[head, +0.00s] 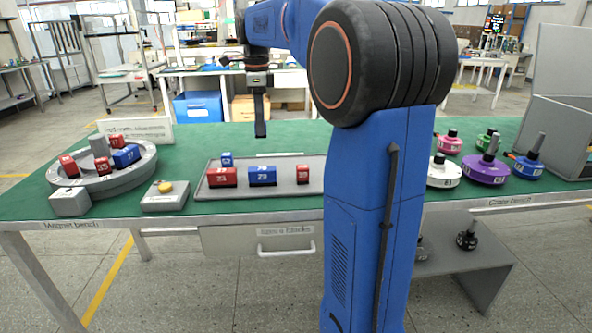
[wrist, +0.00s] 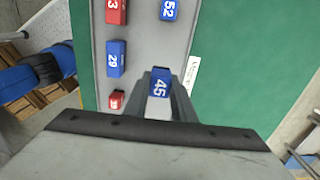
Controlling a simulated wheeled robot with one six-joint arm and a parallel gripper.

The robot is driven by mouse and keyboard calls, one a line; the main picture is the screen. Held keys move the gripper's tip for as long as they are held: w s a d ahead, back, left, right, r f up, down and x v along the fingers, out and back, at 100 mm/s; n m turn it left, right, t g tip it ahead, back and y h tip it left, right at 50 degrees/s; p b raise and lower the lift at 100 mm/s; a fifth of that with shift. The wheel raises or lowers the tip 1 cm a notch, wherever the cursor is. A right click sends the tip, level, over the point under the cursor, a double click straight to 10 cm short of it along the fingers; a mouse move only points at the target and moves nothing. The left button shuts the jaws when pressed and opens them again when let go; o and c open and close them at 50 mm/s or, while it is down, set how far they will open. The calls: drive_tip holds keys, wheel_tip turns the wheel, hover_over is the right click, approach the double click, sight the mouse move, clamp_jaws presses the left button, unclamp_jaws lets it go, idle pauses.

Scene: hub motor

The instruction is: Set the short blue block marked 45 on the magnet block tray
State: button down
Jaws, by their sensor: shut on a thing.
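The short blue block marked 45 (wrist: 160,86) is between the fingers of my gripper (wrist: 160,97), which is shut on it. In the wrist view the block appears over the grey magnet block tray (wrist: 142,45), near its label-side edge; its exact height is unclear. In the head view my gripper (head: 261,130) hangs behind the middle of the tray (head: 205,190), pointing down, and I cannot make out the held block there. On the tray are a blue block 29 (head: 262,176), a red block 23 (head: 222,178), a small blue block 52 (head: 226,158) and a small red block (head: 303,175).
A round grey fixture (head: 128,183) with red and blue blocks stands at the left. A grey box with a yellow button (head: 165,190) sits between it and the tray. Colored hub parts (head: 485,172) stand at the right. My arm hides part of the bench. Green mat is clear behind the tray.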

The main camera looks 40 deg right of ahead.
wheel_tip(320, 180, down, 5)
drive_tip(key=shift+d+f, duration=0.1)
drive_tip(key=shift+d, duration=0.05)
drive_tip(key=shift+f, duration=2.35)
drive_tip(key=c, duration=1.5)
unclamp_jaws()
drive_tip(key=shift+f, duration=0.15)
wheel_tip(320, 180, up, 12)
drive_tip(key=shift+r, duration=0.15)
